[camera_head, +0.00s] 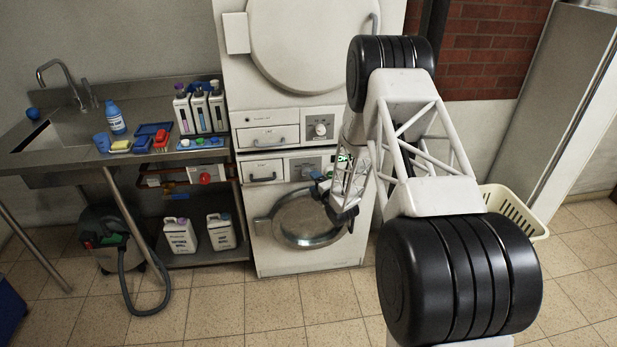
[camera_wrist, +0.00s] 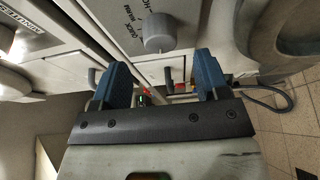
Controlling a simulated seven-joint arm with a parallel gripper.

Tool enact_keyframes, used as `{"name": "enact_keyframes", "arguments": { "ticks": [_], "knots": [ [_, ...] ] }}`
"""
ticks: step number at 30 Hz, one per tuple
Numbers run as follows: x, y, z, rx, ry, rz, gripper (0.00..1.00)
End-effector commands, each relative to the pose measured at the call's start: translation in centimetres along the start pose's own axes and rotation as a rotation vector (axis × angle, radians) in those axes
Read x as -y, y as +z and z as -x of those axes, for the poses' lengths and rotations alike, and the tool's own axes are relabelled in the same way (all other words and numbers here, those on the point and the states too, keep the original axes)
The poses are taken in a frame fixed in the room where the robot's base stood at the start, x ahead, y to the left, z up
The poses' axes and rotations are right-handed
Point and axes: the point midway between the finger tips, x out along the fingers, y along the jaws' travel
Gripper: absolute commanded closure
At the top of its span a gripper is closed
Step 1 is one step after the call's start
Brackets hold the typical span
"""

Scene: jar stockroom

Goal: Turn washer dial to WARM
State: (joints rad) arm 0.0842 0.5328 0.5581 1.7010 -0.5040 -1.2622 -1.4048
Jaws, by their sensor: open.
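The washer is the lower white machine (camera_head: 322,258) of a stack, with a round door. Its grey dial (camera_head: 307,171) sits on the panel above the door, right of a drawer. In the wrist view the dial (camera_wrist: 158,38) is large, beside printed labels that include QUICK and WARM; its pointer setting cannot be told. My gripper (camera_head: 322,188) is just below and right of the dial. Its blue fingers (camera_wrist: 160,72) are spread wide with nothing between them. The dial lies ahead of the gap, apart from both fingers.
A dryer (camera_head: 295,105) with its own dial (camera_head: 320,129) stands on top. A steel sink counter (camera_head: 60,150) with bottles and sponges is at left, jugs (camera_head: 221,232) below it. A laundry basket (camera_head: 515,210) is at right.

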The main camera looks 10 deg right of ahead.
Motion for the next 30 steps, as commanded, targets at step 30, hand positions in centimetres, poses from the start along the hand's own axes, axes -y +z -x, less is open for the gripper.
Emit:
{"name": "enact_keyframes", "arguments": {
  "ticks": [30],
  "knots": [
    [0.0, 0.0, -5.1, 0.001, -0.001, 0.0, 0.49]
  ]
}}
